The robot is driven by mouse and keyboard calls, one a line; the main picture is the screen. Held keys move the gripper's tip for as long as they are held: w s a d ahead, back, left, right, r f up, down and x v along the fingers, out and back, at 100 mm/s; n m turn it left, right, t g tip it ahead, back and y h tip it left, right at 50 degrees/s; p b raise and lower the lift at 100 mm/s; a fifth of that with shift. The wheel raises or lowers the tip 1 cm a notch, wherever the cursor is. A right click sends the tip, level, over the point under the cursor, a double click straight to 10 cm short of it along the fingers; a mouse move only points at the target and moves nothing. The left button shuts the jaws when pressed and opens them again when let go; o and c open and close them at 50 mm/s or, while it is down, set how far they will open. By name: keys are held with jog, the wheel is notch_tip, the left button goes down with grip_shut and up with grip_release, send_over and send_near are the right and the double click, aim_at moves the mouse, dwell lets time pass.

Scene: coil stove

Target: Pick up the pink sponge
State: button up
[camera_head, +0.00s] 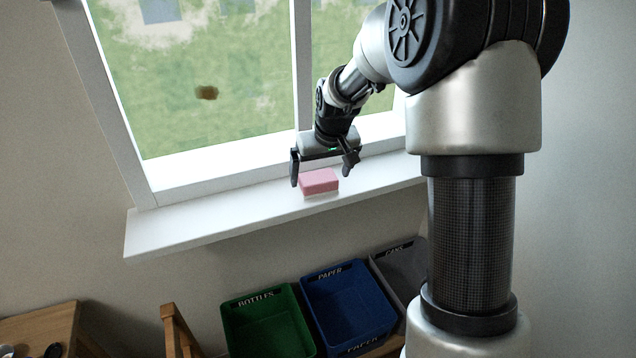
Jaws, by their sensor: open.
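The pink sponge (319,181) is a small block with a paler lower layer, lying on the white windowsill (215,219) near its right half. My gripper (321,179) is at the sponge, with its two dark fingers apart, one on the left of the sponge and one on the right. The sponge shows between and in front of the fingers. The fingers are not closed on it. I cannot tell from this view whether a finger touches the sponge or how far above the sill the fingertips are.
The window frame (297,70) rises behind the sill. Below are a green bottles bin (262,300), a blue paper bin (343,283) and a grey cans bin (390,257). A wooden table (40,325) is at the lower left. The sill's left part is clear.

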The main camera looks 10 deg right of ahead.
aim_at(320, 179)
jog(key=x, duration=0.3)
jog(key=shift+f, duration=0.25)
jog(key=shift+c, duration=0.3)
jog(key=c, duration=1)
jog(key=shift+c, duration=0.3)
jog(key=shift+r, duration=0.15)
notch_tip(320, 179, up, 10)
jog(key=shift+f, duration=0.1)
